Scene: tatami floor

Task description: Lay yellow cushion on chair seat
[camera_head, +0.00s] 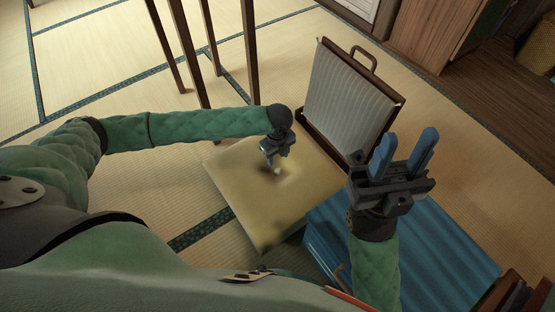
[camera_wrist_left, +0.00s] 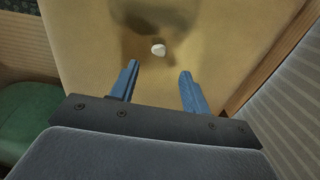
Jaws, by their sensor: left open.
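The yellow cushion (camera_head: 245,200) is a square pad with a dimple and a pale button at its middle. It lies in front of the upright ribbed chair back (camera_head: 345,97), and it hides whatever is under it. In the left wrist view the cushion (camera_wrist_left: 85,45) fills most of the picture, with the white button (camera_wrist_left: 158,50) just beyond the fingertips. My left gripper (camera_head: 269,157) is over the cushion's middle, its fingers (camera_wrist_left: 159,68) apart with nothing between them. My right gripper (camera_head: 408,146) is raised at the right, its two blue fingers apart and empty.
Thin dark wooden legs (camera_head: 250,50) of a piece of furniture stand behind my left arm. Dark book-like objects (camera_head: 520,298) are at the lower right corner. Tatami floor is clear at the left.

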